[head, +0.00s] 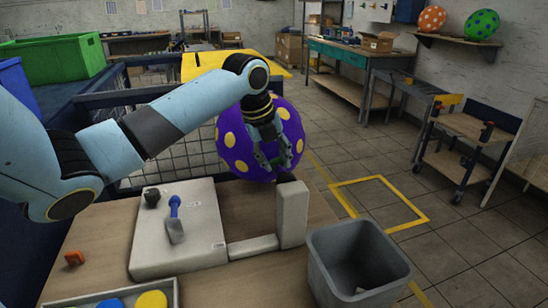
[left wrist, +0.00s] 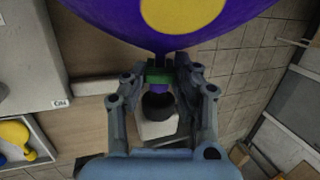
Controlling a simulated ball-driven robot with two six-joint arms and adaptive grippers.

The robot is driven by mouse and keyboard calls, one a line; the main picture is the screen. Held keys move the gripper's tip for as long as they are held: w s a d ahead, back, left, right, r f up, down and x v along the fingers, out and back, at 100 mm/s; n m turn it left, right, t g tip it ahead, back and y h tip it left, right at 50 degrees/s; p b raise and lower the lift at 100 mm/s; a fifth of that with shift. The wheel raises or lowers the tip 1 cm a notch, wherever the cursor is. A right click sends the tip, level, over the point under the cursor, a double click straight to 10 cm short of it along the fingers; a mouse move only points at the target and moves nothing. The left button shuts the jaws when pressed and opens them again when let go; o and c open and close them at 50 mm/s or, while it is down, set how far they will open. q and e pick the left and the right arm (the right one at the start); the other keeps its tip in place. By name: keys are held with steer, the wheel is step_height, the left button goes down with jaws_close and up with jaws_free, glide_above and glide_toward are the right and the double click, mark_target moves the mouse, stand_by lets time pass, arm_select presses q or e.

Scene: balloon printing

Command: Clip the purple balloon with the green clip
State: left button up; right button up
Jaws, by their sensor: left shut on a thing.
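The purple balloon (head: 232,148) with yellow spots stands above the table's far edge, behind my left gripper (head: 278,160). In the left wrist view the balloon (left wrist: 110,15) narrows to a purple neck (left wrist: 158,90). My left gripper is shut on the green clip (left wrist: 158,77), which sits at the neck just under the balloon's body. Below the neck is a dark round nozzle (left wrist: 158,107) on a pale post (head: 293,212). The fingers hide the clip in the head view, and I cannot tell how tightly it closes on the neck. My right gripper is not in view.
An orange piece (head: 75,258) lies left; a tray (head: 172,288) is in front. A grey bin (head: 322,262) stands right of the post.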

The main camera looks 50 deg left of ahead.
arm_select(q)
steer(key=shift+w+f, duration=0.15)
steer(key=shift+f, duration=0.35)
stand_by(0.8)
steer(key=o, duration=1)
steer(key=shift+c, duration=0.2)
steer(key=p+v, duration=0.9)
steer(key=shift+p, duration=0.4)
